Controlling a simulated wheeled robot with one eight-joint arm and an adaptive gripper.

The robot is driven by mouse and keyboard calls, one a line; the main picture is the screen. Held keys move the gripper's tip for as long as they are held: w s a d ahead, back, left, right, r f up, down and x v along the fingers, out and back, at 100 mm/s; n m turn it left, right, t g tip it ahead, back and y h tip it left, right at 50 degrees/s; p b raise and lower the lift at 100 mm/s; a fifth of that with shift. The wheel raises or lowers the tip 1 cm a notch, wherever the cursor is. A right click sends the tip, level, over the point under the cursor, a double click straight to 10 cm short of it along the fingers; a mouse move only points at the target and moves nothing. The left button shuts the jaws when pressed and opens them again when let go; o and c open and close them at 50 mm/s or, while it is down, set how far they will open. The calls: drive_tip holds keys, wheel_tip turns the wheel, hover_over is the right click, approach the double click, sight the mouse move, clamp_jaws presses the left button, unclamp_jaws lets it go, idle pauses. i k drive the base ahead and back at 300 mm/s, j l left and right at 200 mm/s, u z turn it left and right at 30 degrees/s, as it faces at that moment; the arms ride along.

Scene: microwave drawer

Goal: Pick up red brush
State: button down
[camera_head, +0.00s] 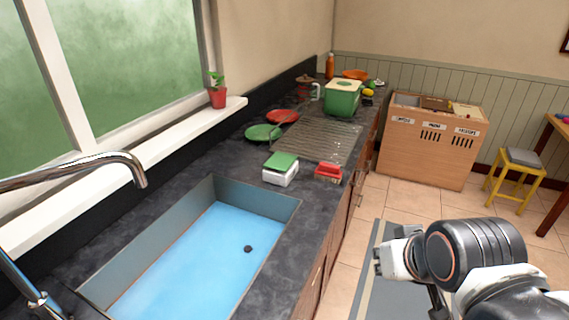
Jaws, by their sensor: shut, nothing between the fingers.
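A small red object that looks like the red brush (328,173) lies on the dark countertop near its right edge, beyond the sink. It is small in the view, so its bristles and handle are hard to make out. My gripper (380,262) is at the lower right, over the floor beside the counter. It is shut and empty, well apart from the brush and nearer to the camera.
A white tub with a green lid (281,168) stands just left of the brush. The blue-bottomed sink (190,265) lies nearer. Behind are a drying rack (318,141), a green plate (262,132), a red plate (283,116) and a green bin (342,98).

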sight(325, 171)
drive_tip(key=i+l+u, duration=0.2)
drive_tip(key=i+l, duration=0.15)
drive_tip(key=i+l+u, duration=0.45)
drive_tip(key=l, duration=0.4)
drive_tip(key=i+l+u, duration=0.25)
drive_tip(key=l, duration=0.25)
drive_tip(key=i, duration=0.1)
